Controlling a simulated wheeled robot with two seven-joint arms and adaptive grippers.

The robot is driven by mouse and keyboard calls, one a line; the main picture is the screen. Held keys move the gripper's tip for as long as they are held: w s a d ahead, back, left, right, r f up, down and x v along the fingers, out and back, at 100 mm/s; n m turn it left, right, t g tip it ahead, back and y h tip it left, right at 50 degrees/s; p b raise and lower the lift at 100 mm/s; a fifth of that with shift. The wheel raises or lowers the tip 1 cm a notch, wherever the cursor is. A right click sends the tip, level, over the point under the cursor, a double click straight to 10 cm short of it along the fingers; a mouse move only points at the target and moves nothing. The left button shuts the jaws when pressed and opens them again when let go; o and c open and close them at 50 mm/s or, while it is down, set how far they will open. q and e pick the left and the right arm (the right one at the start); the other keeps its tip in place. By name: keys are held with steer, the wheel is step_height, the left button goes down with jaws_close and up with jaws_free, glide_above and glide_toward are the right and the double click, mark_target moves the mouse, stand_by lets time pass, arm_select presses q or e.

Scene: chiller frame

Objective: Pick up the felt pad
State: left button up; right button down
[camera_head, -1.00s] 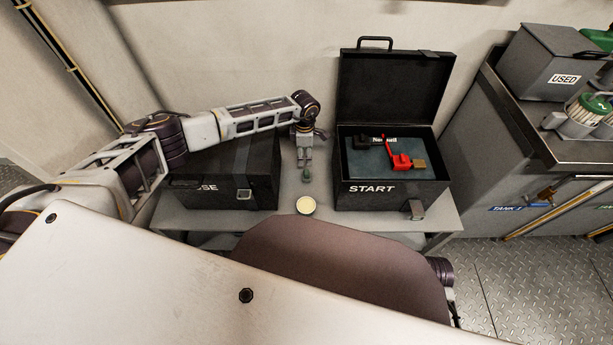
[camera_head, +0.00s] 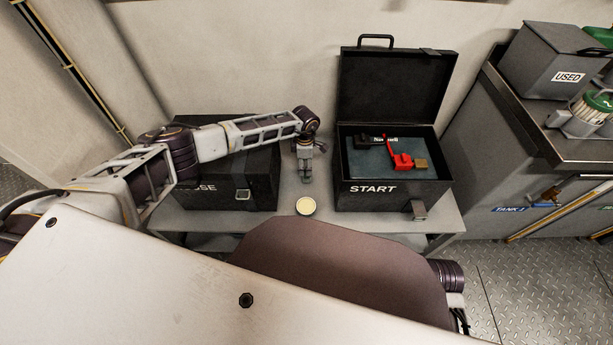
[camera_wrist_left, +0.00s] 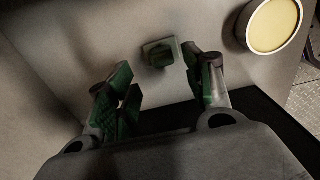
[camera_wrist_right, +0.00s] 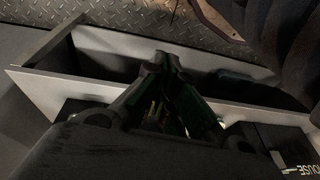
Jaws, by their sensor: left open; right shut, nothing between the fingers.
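A small grey-green block with a raised grip, which looks like the felt pad (camera_wrist_left: 160,52), lies on the tabletop in the left wrist view. My left gripper (camera_wrist_left: 157,78) is open, with its green-lined fingers either side of the line to the pad. The pad sits just beyond the fingertips, and no contact shows. In the head view the left gripper (camera_head: 306,172) points down at the table between two black cases and mostly covers the pad. My right gripper (camera_wrist_right: 160,65) is shut and empty in the right wrist view; the head view does not show it.
A round tin with a cream top (camera_head: 305,206) stands near the table's front edge, close to the left gripper. The open START case (camera_head: 392,200) at right holds red and black items. A closed black case (camera_head: 262,185) stands at left, partly behind my left arm.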

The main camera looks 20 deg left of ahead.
arm_select(q)
steer(key=shift+s+d+f, duration=0.1)
steer(key=shift+d+f, duration=0.05)
steer(key=shift+f, duration=0.6)
steer(key=shift+d+f+b, duration=0.2)
steer(key=shift+f+b, duration=0.45)
steer(key=shift+f, duration=1.1)
arm_select(e)
steer(key=r, duration=0.3)
steer(key=shift+w+a+r+t, duration=0.15)
steer(key=shift+w+t, duration=0.05)
steer(key=shift+t, duration=0.2)
steer(key=shift+s+f, duration=0.1)
steer(key=shift+f, duration=0.15)
arm_select(q)
steer(key=c, duration=1)
arm_select(e)
steer(key=shift+a, duration=0.1)
